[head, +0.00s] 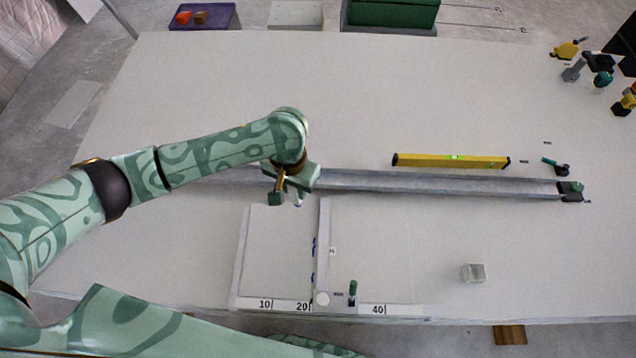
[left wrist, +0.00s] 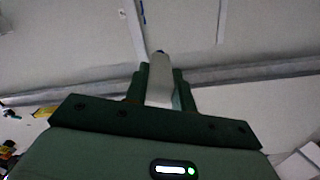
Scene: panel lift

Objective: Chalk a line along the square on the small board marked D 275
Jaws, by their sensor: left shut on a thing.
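My left gripper (head: 288,192) is shut on a pale block-like piece with a dark blue tip, which shows between its fingers in the left wrist view (left wrist: 160,82); it looks like a chalk holder. The gripper is over the table, near the far end of a small pale board (head: 278,245). A light straight strip (head: 323,235), seemingly the square, runs front to back along the board. Short blue marks (head: 314,246) lie beside its left edge. The lettering D 275 is not legible. The right gripper is not in view.
A long grey rail (head: 430,182) crosses the table behind the board, with a yellow level (head: 450,160) beyond it. A scale (head: 280,305) with a dark green knob (head: 352,288) is at the front. A small clear box (head: 474,273) stands right; tools (head: 600,70) lie back right.

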